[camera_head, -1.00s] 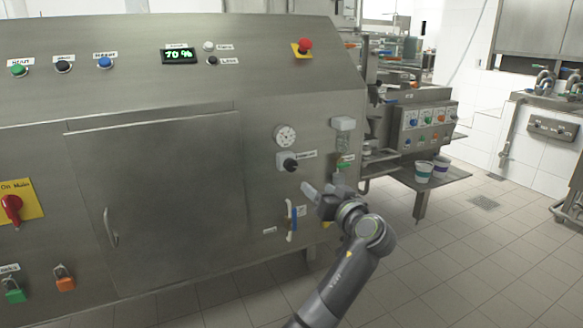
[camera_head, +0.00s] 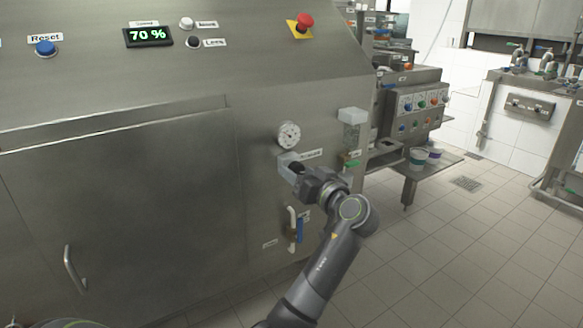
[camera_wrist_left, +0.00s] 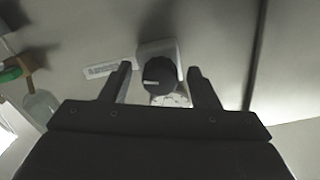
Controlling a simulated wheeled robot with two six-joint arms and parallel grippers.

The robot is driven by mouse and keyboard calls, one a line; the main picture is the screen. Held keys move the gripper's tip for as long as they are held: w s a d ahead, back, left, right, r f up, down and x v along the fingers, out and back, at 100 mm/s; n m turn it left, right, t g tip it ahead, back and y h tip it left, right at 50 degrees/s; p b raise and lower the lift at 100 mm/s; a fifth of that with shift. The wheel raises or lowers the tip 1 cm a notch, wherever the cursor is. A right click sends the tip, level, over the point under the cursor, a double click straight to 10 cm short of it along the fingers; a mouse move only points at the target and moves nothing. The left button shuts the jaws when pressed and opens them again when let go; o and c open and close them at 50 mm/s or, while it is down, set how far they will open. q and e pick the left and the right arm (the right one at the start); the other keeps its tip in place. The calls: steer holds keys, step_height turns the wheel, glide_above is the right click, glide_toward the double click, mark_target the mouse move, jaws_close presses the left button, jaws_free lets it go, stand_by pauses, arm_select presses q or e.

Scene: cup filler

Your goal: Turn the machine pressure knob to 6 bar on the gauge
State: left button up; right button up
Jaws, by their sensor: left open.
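The pressure gauge (camera_head: 289,134) is a round white dial on the steel machine front in the head view; its needle is too small to read. The black pressure knob (camera_head: 297,167) sits just below it on a light grey square mount, partly hidden by my left gripper (camera_head: 301,176). In the left wrist view the knob (camera_wrist_left: 160,75) shows a pale pointer line and lies between the two open fingers of my left gripper (camera_wrist_left: 159,72). Gaps show on both sides of the knob; I cannot tell how far the fingertips reach along it. My right gripper is not in view.
A red emergency button (camera_head: 305,20) is higher on the panel. A clear container with a pale top (camera_head: 352,116) is right of the gauge. A white and blue handle (camera_head: 295,229) is below the knob. Tiled floor (camera_head: 430,260) is free at the right.

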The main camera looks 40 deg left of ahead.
arm_select(q)
steer(key=shift+a, duration=0.1)
steer(key=shift+r, duration=0.15)
steer(key=shift+c, duration=0.5)
steer(key=c, duration=0.9)
steer(key=shift+o, duration=0.2)
steer(key=shift+p, duration=0.3)
